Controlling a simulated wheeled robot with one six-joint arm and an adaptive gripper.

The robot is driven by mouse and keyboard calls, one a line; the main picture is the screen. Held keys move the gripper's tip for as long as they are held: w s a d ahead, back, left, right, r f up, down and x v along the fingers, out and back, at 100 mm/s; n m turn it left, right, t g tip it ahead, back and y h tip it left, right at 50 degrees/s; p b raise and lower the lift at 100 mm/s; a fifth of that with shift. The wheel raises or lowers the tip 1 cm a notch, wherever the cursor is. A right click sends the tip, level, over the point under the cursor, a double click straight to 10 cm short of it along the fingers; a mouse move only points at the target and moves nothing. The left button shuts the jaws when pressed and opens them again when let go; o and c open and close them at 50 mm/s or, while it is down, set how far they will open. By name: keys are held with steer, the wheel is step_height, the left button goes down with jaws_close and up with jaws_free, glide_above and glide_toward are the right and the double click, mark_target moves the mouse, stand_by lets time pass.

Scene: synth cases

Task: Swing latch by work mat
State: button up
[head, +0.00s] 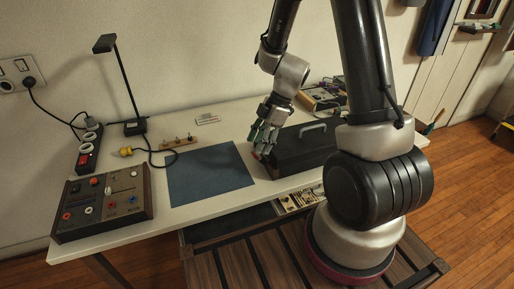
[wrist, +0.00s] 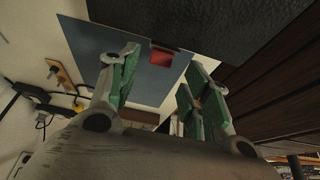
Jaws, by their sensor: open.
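The blue work mat (head: 210,175) lies flat on the white table; it also shows in the wrist view (wrist: 100,42). A dark case (head: 285,158) with a grey handle (head: 313,129) on top stands to the right of the mat. A small red latch (wrist: 161,56) sits at the case's mat-side edge; it also shows in the head view (head: 257,155), close below my fingers. My gripper (head: 263,138) is open and empty at that end of the case. In the wrist view the latch appears between my two green-padded fingers (wrist: 163,66). I cannot tell whether they touch it.
A control box (head: 103,203) with knobs stands left of the mat. Behind are a desk lamp (head: 134,126), a power strip (head: 88,148) and a wooden rack (head: 180,142). An open drawer (head: 235,224) with small parts lies below the table edge. My arm hides the case's right part.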

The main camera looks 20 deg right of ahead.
steer(key=v, duration=0.9)
steer(key=n+h, duration=0.1)
steer(key=h, duration=0.4)
glide_above(253, 154)
steer(key=f, duration=0.4)
steer(key=shift+s, duration=0.3)
steer(key=shift+w, duration=0.25)
steer(key=shift+f+m, duration=0.2)
steer(key=shift+m, duration=0.3)
step_height(253, 154, down, 7)
steer(key=shift+f, duration=0.2)
